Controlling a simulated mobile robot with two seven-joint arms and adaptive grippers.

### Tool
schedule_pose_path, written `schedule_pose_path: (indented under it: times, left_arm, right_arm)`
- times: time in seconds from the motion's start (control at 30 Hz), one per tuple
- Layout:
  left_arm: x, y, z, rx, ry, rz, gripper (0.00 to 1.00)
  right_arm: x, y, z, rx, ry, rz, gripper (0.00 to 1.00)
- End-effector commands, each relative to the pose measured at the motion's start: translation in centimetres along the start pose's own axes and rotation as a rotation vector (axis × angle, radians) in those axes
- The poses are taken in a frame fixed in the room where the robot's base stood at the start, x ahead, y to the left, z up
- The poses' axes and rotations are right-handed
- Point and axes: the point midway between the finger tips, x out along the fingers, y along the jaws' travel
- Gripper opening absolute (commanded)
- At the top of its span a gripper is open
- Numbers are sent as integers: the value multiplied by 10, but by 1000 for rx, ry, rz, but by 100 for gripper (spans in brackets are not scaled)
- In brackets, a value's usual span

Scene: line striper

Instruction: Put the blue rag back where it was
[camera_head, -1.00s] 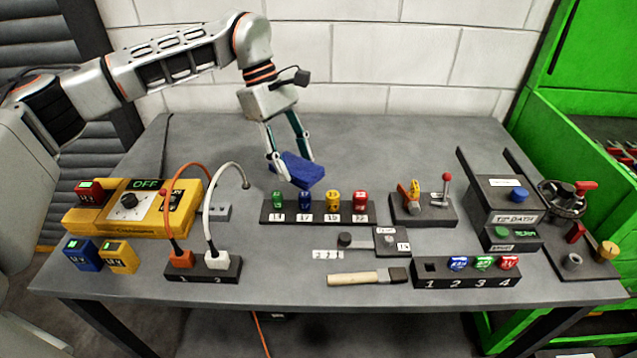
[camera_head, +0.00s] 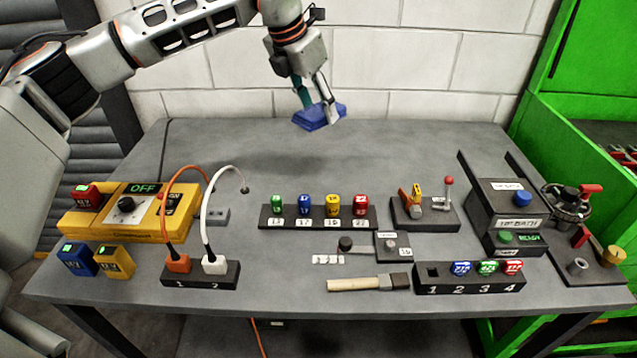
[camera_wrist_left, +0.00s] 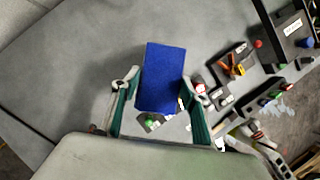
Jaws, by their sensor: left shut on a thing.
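The blue rag (camera_head: 314,119) is a flat blue pad held in the air above the back of the table. My left gripper (camera_head: 319,109) is shut on it, with one finger on each side. In the left wrist view the rag (camera_wrist_left: 162,78) shows as an upright blue rectangle between the two fingers of my left gripper (camera_wrist_left: 160,90). The rag hides part of the block of numbered pieces below.
A grey table (camera_head: 420,150) has free room at its back. A rack of coloured numbered pieces (camera_head: 318,222) stands mid-table. A white block wall (camera_head: 400,70) stands behind.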

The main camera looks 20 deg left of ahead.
Motion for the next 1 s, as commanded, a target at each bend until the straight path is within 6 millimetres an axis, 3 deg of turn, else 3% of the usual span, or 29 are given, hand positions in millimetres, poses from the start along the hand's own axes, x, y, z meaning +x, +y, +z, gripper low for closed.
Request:
schedule_pose_path:
  times: [0.5, 1.0]
  left_arm:
    - [112, 0, -48, 0, 4, -3, 21]
    - [160, 0, -68, -1, 4, -2, 21]
  right_arm:
    - [-3, 1, -6, -1, 2, -1, 40]
    - [-5, 1, -9, -1, 2, 0, 40]
